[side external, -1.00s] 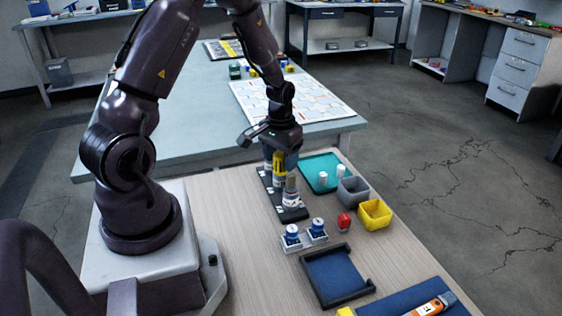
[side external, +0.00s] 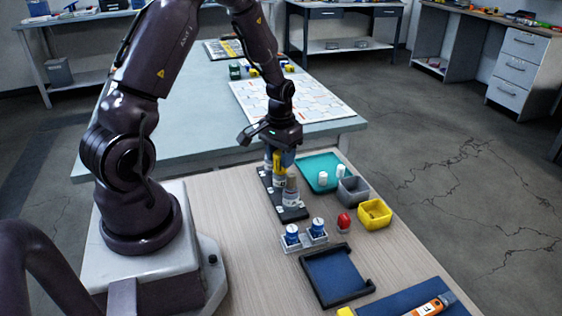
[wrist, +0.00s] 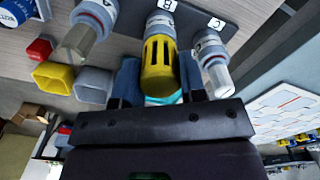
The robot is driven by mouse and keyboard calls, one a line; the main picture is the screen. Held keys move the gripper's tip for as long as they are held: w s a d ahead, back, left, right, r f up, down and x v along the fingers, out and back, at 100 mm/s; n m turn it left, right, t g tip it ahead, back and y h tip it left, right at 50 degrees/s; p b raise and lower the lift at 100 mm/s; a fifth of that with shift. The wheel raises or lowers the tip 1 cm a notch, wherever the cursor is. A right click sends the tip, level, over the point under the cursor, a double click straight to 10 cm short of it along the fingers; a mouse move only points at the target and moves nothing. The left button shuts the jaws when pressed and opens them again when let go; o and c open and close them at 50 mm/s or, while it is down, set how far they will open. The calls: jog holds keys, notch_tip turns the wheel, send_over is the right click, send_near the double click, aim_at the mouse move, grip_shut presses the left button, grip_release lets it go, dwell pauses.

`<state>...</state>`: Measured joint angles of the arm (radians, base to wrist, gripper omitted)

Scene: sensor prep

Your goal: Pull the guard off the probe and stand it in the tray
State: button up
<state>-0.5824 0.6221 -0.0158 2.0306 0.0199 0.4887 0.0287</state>
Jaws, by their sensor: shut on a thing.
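The yellow slotted guard (wrist: 158,65) sits around the end of the middle probe (wrist: 160,24), by the label B in the wrist view. My gripper (wrist: 158,84) is shut on this guard, with one blue finger on each side. The guard also shows in the side view (side external: 278,162), below my gripper (side external: 280,160). I cannot tell whether it has slid along the probe. The probe stands in a dark rack (side external: 292,213) with other probes beside it. The teal tray (side external: 315,164) lies just right of the rack and holds two small white cylinders.
A grey bin (side external: 352,191) and a yellow bin (side external: 374,215) stand right of the rack. A red object (side external: 344,223) and two blue-topped containers (side external: 318,229) stand in front. A dark-framed blue tray (side external: 335,275) lies nearer. Clear-ended probes flank my fingers closely.

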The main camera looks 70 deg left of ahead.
jog(key=shift+r, duration=1.1)
dwell(0.6)
jog(key=shift+r, duration=2.7)
jog(key=shift+w+a+f, duration=0.2)
jog(key=shift+w+f, duration=0.05)
jog(key=shift+f, duration=0.35)
jog(key=w+a+f, duration=0.2)
jog(key=w+f, duration=0.1)
jog(key=w+a+f, duration=0.3)
jog(key=w, duration=0.1)
jog(key=w+a+f, duration=0.2)
jog(key=w+f, duration=0.1)
jog(key=w, duration=0.1)
jog(key=shift+w+a+f, duration=0.2)
jog(key=shift+w+f, duration=0.05)
jog(key=shift+f, duration=0.05)
jog(key=shift+w+a+f, duration=0.1)
jog(key=shift+w+f, duration=0.05)
jog(key=shift+f, duration=1.6)
